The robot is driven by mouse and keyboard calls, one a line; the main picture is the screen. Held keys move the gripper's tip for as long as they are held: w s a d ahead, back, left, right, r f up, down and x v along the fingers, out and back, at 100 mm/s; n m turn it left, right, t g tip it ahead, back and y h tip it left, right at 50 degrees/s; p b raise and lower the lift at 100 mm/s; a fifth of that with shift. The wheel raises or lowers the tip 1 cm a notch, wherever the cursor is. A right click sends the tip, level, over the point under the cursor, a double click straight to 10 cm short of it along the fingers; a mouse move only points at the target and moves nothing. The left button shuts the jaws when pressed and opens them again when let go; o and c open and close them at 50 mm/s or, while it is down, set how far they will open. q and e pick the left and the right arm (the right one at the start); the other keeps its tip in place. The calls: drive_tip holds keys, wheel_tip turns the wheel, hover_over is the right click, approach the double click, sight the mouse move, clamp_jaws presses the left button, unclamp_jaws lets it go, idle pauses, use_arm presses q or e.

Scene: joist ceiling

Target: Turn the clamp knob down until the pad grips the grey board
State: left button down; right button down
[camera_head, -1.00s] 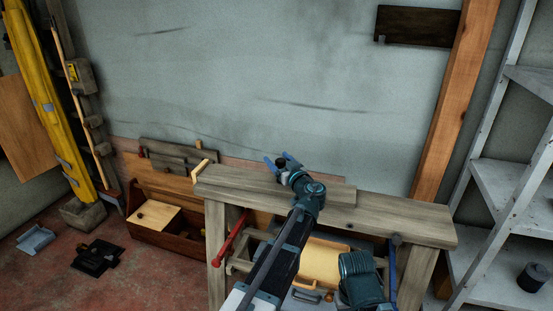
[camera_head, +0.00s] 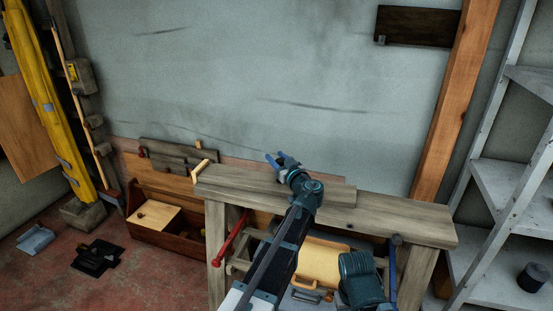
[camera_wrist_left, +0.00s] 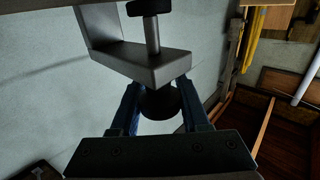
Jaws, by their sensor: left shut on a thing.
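The grey clamp (camera_wrist_left: 150,65) shows in the left wrist view, with its screw running up to a black pad (camera_wrist_left: 150,7) at the top edge. The grey board (camera_wrist_left: 40,5) shows there only as a strip; I cannot tell whether the pad touches it. The black clamp knob (camera_wrist_left: 160,101) sits between the blue fingers of my left gripper (camera_wrist_left: 160,108), which is shut on it. In the head view the left gripper (camera_head: 276,157) is past the bench's far edge, and the clamp is mostly hidden. My right gripper is not in view.
The wooden bench (camera_head: 410,228) stands against the wall. A red-handled tool (camera_head: 230,238) hangs on its left side and a blue one (camera_head: 392,272) on its right. A wooden crate (camera_head: 160,236) stands left on the floor, and a grey shelf ladder (camera_head: 490,170) stands right.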

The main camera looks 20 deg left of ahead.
use_arm(q)
drive_tip(key=shift+m+t+h, duration=0.3)
